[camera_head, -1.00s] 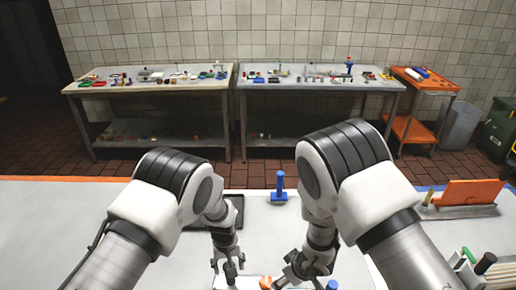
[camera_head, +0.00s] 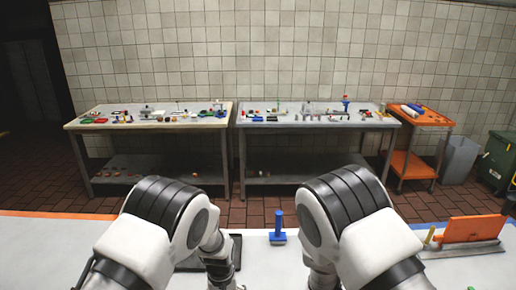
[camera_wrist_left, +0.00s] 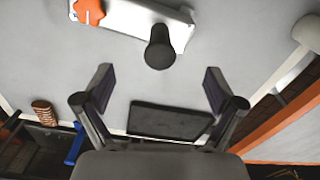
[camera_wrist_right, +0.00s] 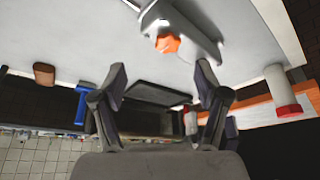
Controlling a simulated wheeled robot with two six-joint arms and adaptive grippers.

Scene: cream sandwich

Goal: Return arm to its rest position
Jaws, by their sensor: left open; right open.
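My left gripper (camera_wrist_left: 158,88) is open and empty in the left wrist view, above the white table. A black cylinder (camera_wrist_left: 160,48) and a pale board (camera_wrist_left: 140,22) with an orange piece (camera_wrist_left: 88,11) lie beyond its fingertips. My right gripper (camera_wrist_right: 160,78) is open and empty in the right wrist view, and the orange piece (camera_wrist_right: 167,43) shows past its fingers. A black tray (camera_wrist_left: 168,122) lies flat on the table.
A blue stand (camera_head: 278,229) stands between my arms on the white table. An orange panel on a grey base (camera_head: 474,229) is at the right. A white cylinder with a red end (camera_wrist_right: 282,88) shows in the right wrist view. Two cluttered workbenches (camera_head: 315,119) stand against the tiled wall.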

